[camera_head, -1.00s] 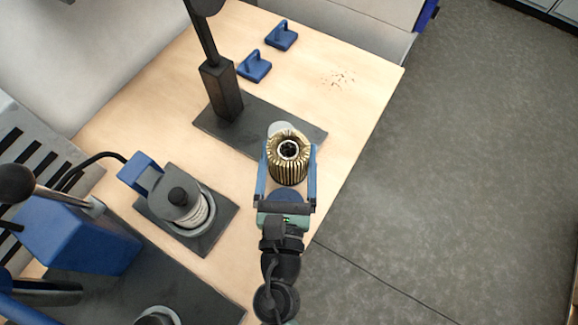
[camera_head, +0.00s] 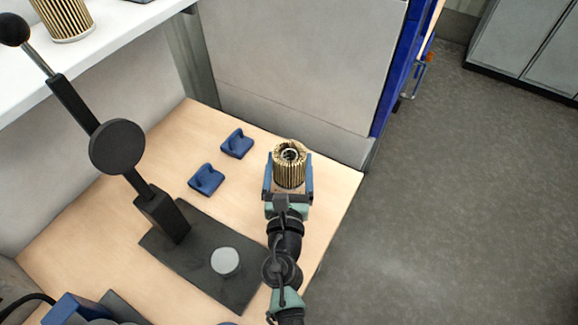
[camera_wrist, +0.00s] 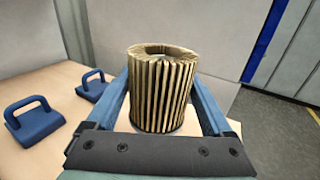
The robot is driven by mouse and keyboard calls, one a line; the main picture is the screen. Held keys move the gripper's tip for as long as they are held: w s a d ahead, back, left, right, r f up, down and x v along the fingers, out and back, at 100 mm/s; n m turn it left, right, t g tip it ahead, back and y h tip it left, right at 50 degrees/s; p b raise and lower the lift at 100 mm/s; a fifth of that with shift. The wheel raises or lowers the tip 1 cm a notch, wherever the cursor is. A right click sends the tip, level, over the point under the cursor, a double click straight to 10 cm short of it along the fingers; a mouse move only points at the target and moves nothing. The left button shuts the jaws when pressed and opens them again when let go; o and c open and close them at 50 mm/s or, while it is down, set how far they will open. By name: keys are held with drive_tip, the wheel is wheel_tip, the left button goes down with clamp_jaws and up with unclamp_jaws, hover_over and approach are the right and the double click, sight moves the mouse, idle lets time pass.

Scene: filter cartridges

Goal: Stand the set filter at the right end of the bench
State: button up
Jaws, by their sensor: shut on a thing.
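The filter (camera_head: 290,168) is a tan pleated cartridge with a hole in its top end. It is upright between the two blue fingers of my gripper (camera_head: 289,182), which is shut on it. In the wrist view the filter (camera_wrist: 162,90) stands between the fingers of my gripper (camera_wrist: 160,108). It is over the far right part of the wooden bench (camera_head: 335,195). I cannot tell whether its base touches the bench top; the gripper hides it in the head view.
Two blue handled blocks (camera_head: 237,143) (camera_head: 207,180) lie left of the filter. A black lever press (camera_head: 163,215) stands on a dark plate with a grey disc (camera_head: 225,262). A grey panel (camera_head: 300,75) closes the far end. Bench is bare at the right edge.

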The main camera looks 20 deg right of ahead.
sight(289, 161)
drive_tip(key=shift+f+b, duration=2.4)
drive_tip(key=shift+f, duration=0.25)
drive_tip(key=shift+f+b, duration=0.65)
drive_tip(key=shift+b, duration=0.05)
drive_tip(key=o, duration=1.1)
wheel_tip(289, 161, up, 10)
drive_tip(key=p, duration=0.8)
drive_tip(key=shift+r, duration=0.1)
